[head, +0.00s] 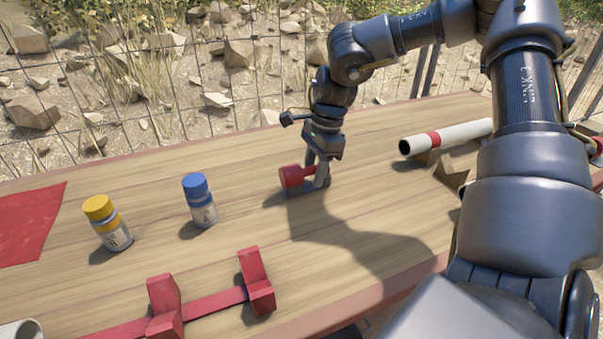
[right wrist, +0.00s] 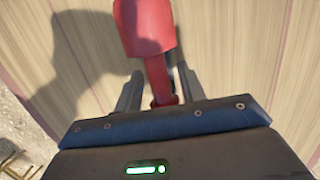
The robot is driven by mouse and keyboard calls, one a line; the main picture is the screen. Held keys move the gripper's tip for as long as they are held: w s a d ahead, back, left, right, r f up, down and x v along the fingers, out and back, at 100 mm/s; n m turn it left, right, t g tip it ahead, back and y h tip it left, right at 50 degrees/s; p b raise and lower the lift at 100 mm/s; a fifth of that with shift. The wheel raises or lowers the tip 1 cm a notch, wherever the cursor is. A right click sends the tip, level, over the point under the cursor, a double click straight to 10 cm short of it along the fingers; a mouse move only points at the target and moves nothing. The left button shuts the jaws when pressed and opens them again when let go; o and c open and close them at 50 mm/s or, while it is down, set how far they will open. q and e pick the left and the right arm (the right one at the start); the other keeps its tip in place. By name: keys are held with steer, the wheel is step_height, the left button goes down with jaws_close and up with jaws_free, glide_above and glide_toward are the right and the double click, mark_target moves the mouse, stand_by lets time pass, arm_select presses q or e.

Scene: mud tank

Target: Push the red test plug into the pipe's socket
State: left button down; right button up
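The red test plug (head: 292,176) lies on the table with its wide head to the left. My right gripper (head: 318,182) reaches down to it, with a finger on each side of its thin shaft. In the right wrist view the plug (right wrist: 147,28) passes between the fingers (right wrist: 160,75), and narrow gaps seem to show beside the shaft. The gripper looks open around it. The white pipe (head: 462,133) with a red band lies to the right on a wooden block, its dark open end facing left. My left gripper is not in view.
A yellow-capped bottle (head: 108,224) and a blue-capped bottle (head: 199,201) stand left of the plug. A red rack (head: 205,303) with two uprights is at the front. A red cloth (head: 30,225) lies at far left. A wire fence runs behind; the table between plug and pipe is clear.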

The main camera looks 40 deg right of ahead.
mark_target(314, 166)
steer(key=c, duration=0.8)
steer(key=shift+o, duration=0.2)
steer(key=shift+r+p, duration=2.75)
steer(key=shift+r, duration=1.3)
